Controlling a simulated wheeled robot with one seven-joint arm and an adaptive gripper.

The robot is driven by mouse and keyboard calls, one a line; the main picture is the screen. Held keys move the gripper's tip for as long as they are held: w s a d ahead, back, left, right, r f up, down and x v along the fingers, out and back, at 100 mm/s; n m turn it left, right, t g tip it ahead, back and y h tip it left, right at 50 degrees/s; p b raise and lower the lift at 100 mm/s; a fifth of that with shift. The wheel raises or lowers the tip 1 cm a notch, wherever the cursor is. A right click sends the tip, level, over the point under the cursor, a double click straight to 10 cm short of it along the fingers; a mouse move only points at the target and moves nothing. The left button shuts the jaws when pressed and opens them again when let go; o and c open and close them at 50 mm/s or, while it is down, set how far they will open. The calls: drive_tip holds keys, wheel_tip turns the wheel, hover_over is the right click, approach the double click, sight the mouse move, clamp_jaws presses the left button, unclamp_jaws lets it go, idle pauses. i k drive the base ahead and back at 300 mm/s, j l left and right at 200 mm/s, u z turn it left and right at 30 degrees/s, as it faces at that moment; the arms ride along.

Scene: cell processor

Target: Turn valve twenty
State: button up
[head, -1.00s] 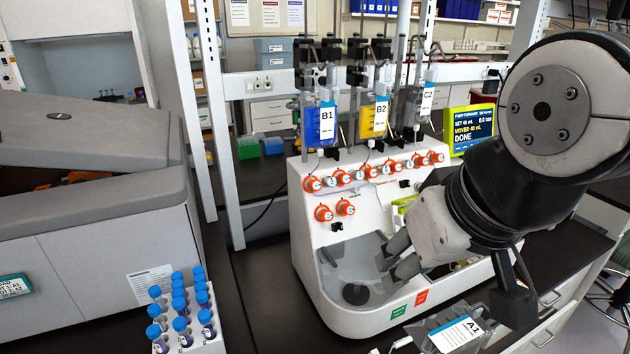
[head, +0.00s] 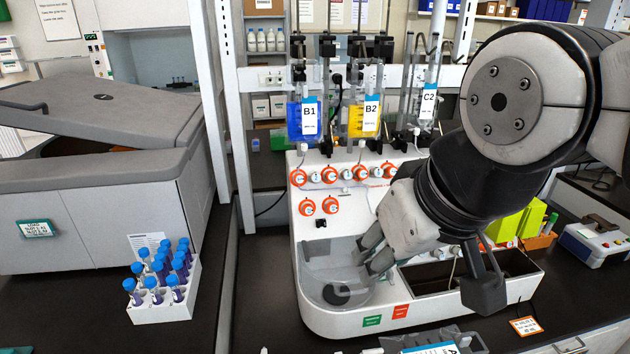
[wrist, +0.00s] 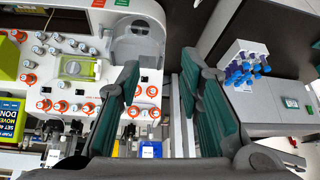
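The white cell processor (head: 345,228) stands on the black bench and carries orange-ringed valves on its front face. In the head view, two lower valves (head: 319,206) sit below an upper row of valves (head: 314,177). The valve numbers are too small to read, so I cannot tell which is twenty. My gripper (head: 372,255) is in front of the processor, over its round basin, to the right of and below the lower valves. In the wrist view my gripper (wrist: 158,70) is open, with nothing between its fingers. The lower valves (wrist: 145,91) appear beside the left finger, apart from it.
Bags B1 (head: 308,118), B2 (head: 370,115) and C2 (head: 426,106) hang above the valves. A rack of blue-capped tubes (head: 163,308) stands left of the processor, near a grey machine (head: 90,215).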

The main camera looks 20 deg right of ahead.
sight(458, 251)
drive_tip(key=k+l, duration=0.1)
drive_tip(key=l, duration=0.4)
drive_tip(key=l+u, duration=0.1)
drive_tip(key=l, duration=0.4)
drive_tip(key=k+l, duration=0.15)
drive_tip(key=l, duration=0.3)
drive_tip(key=k+l, duration=0.1)
drive_tip(key=l, duration=0.4)
drive_tip(key=k+l+u, duration=0.1)
drive_tip(key=l, duration=0.4)
drive_tip(key=k+l, duration=0.15)
drive_tip(key=k, duration=0.2)
drive_tip(key=k+l, duration=0.1)
drive_tip(key=k, duration=0.25)
